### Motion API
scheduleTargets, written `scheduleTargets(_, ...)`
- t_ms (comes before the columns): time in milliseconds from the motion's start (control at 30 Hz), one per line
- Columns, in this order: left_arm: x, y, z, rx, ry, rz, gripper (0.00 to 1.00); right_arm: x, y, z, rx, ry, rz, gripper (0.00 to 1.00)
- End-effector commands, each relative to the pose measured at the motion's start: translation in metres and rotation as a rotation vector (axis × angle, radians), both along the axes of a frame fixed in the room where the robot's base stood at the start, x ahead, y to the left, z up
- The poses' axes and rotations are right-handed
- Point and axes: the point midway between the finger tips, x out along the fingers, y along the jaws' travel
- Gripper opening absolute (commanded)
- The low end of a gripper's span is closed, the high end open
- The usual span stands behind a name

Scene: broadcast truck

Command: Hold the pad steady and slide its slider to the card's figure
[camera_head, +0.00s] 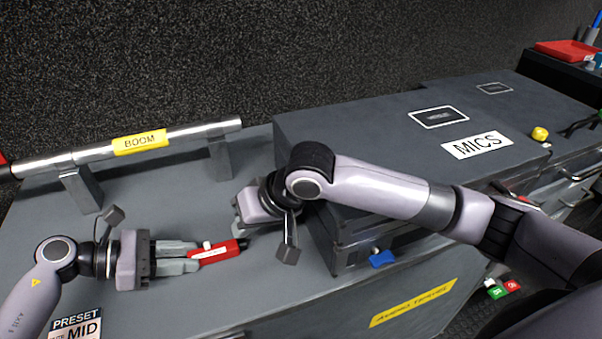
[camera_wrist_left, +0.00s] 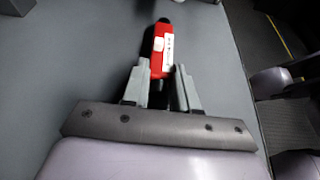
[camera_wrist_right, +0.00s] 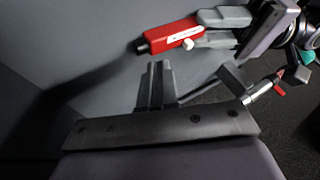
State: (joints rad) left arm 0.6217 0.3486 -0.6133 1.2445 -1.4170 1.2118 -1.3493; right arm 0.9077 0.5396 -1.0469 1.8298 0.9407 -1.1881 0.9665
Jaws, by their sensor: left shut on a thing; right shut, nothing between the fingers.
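The card (camera_head: 77,325) reads "PRESET" and "MID".
A silver boom pole (camera_head: 90,153) with a yellow "BOOM" label rests on stands behind. A grey case (camera_head: 350,125) labelled "MICS" stands right of the pad. A blue piece (camera_head: 382,258) is by the case front. The counter's front edge carries a yellow label (camera_head: 413,302).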

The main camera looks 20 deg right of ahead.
Motion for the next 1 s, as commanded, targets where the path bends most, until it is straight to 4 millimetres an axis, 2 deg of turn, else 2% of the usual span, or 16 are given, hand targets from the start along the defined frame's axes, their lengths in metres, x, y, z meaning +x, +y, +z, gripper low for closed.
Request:
scheduleTargets(400,0.000,0.000,0.000,0.000,0.000,0.000,0.00,-0.038,-0.049,0.084,-0.002,-0.007,-0.003,0.00)
scheduleTargets(600,0.000,0.000,0.000,0.000,0.000,0.000,0.00,-0.055,-0.070,0.119,-0.002,-0.005,-0.003,0.00)
scheduleTargets(800,0.000,0.000,0.000,0.000,0.000,0.000,0.00,-0.065,-0.082,0.139,-0.001,-0.003,-0.002,0.00)
scheduleTargets(1000,0.000,0.000,0.000,0.000,0.000,0.000,0.00,-0.068,-0.085,0.144,-0.002,0.000,-0.001,0.00)
